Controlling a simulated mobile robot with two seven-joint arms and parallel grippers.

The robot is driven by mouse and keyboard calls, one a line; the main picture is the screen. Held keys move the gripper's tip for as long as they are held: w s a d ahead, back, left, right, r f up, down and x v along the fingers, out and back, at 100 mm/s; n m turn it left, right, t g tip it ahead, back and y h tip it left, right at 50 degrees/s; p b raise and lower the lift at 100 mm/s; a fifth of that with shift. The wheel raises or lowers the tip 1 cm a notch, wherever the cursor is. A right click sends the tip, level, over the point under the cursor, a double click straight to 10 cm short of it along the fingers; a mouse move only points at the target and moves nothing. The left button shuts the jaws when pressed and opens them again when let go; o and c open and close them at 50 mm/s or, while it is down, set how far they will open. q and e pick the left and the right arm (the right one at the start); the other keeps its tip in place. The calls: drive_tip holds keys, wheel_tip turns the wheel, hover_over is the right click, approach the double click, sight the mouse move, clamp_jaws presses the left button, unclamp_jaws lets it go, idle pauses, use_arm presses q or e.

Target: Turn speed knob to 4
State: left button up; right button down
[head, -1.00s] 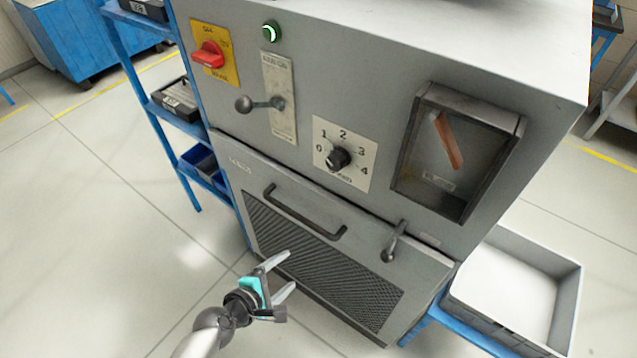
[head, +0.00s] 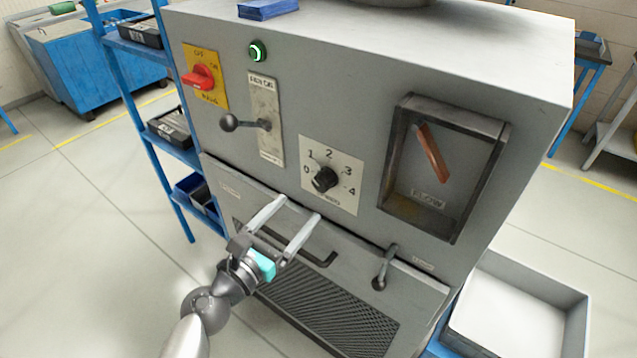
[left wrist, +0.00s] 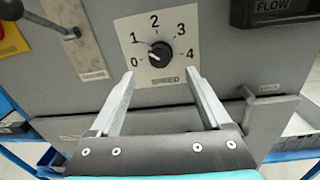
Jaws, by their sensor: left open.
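The speed knob (head: 326,179) is a black round knob on a white dial plate (head: 345,199) marked 0 to 4. In the left wrist view the knob (left wrist: 160,53) sits above and between my fingertips; a small pale mark shows on its left side, toward 0 and 1, but its exact setting is hard to tell. My left gripper (head: 300,206) is open and empty, its two fingers pointing up at the panel just below the dial. In the left wrist view the fingers (left wrist: 160,71) straddle the plate's lower edge, apart from the knob. My right gripper is not in view.
Left of the dial are a lever (head: 247,124) and a red switch (head: 201,77) on a yellow plate. Right of it is a recessed flow window (head: 440,165). A green-ringed button (head: 257,51) is lit.

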sight(319, 185)
use_arm(q)
drive_tip(key=x, duration=0.9)
drive_tip(key=shift+c, duration=0.3)
drive_tip(key=c, duration=1.2)
